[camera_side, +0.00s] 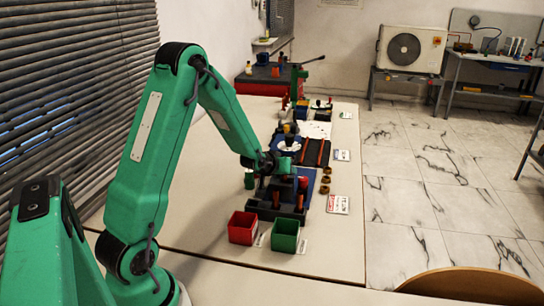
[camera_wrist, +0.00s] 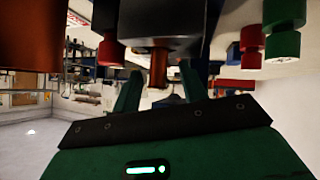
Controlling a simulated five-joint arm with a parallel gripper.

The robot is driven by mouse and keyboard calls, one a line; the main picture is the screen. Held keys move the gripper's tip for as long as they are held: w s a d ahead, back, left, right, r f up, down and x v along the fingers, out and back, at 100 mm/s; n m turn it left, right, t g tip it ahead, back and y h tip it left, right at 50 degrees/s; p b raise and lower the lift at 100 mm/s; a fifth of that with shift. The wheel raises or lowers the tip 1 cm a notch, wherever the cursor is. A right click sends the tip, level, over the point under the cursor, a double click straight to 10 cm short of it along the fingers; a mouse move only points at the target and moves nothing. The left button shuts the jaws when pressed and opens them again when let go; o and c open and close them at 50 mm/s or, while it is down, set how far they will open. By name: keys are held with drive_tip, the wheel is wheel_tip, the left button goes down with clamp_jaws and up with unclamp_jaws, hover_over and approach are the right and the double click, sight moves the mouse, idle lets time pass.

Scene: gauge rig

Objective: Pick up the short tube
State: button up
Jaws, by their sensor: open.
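In the wrist view, which looks upside down, a copper-coloured tube (camera_wrist: 158,66) shows at a dark block (camera_wrist: 160,44), between the two green fingers of my gripper (camera_wrist: 158,88). The fingers are apart, with space on both sides of this tube. I cannot tell whether they are level with it in depth. A larger, nearer copper tube (camera_wrist: 30,40) fills the left edge. In the side view my gripper (camera_side: 268,184) is low over a dark rack with upright copper tubes (camera_side: 276,201) (camera_side: 300,202). Its fingertips are hard to make out there. Which tube is the short one is uncertain.
A red bin (camera_side: 242,228) and a green bin (camera_side: 285,236) stand in front of the rack. A red-topped piece (camera_side: 303,183) is right of my gripper. The table is clear at front right.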

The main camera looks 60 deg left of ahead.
drive_tip(key=shift+c, duration=0.4)
clamp_jaws()
drive_tip(key=shift+r, duration=0.1)
drive_tip(key=shift+r, duration=4.95)
drive_tip(key=s+d+r+m+h, duration=0.1)
drive_tip(key=s+d, duration=0.3)
drive_tip(key=d, duration=0.7)
drive_tip(key=s+d+m+t+h, duration=0.1)
drive_tip(key=s+d+m+h, duration=0.2)
drive_tip(key=d, duration=0.9)
drive_tip(key=shift+s+d+r+m+h, duration=0.2)
drive_tip(key=shift+s+r+m+h, duration=0.15)
drive_tip(key=shift+s+m, duration=0.35)
